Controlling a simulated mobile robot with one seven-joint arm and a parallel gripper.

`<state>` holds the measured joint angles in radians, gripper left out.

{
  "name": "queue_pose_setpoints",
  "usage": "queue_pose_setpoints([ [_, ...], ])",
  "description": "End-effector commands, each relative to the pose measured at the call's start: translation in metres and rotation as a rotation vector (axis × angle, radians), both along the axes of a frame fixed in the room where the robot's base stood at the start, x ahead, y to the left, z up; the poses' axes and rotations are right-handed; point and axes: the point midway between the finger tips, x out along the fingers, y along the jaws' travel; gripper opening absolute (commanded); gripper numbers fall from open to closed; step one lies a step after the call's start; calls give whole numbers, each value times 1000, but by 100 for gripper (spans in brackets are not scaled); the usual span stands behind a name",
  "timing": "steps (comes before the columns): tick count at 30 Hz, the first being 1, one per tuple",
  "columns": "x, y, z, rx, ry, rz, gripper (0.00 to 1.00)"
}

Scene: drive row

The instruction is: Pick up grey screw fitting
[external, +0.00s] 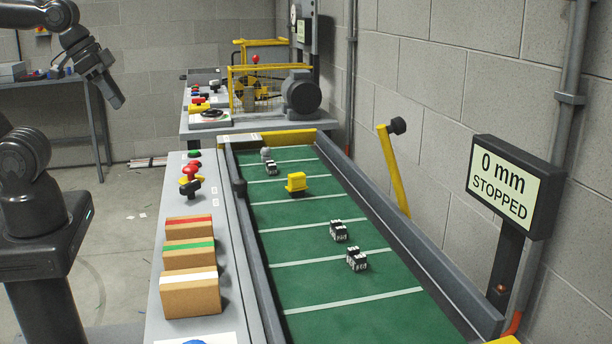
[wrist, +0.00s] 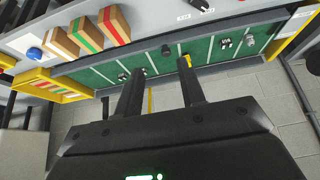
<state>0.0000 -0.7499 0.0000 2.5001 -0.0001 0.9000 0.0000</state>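A small grey piece (external: 265,153), likely the grey screw fitting, lies near the far end of the green belt, right behind a black-and-white block (external: 271,168). In the wrist view a small pale-grey piece (wrist: 250,39) lies at the right part of the belt and seems to be the same one; its shape is too small to make out. My gripper (external: 112,98) is raised at the upper left, well away from the belt. In the wrist view my gripper (wrist: 161,76) has its two fingers spread apart with nothing between them.
The green belt (external: 310,278) also carries a yellow part (external: 296,182) and two more black-and-white blocks (external: 338,231). Several cardboard boxes (external: 190,292) and colored knobs (external: 190,172) line its left ledge. A yellow lever (external: 394,170) and a "0 mm STOPPED" display (external: 508,184) stand at right.

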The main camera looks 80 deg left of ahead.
Motion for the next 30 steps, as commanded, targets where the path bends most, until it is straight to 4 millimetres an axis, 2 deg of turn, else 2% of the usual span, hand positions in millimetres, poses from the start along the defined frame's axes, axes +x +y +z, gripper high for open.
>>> queue_pose_setpoints([
  [9, 0, 0, 0, 0, 0, 0, 36],
  [17, 0, 0, 0, 0, 0, 0, 56],
  [24, 1, 0, 0, 1, 0, 0, 56],
  [28, 13, 4, 4, 7, 8, 5, 56],
  [30, 27, 8, 8, 13, 14, 7, 56],
])
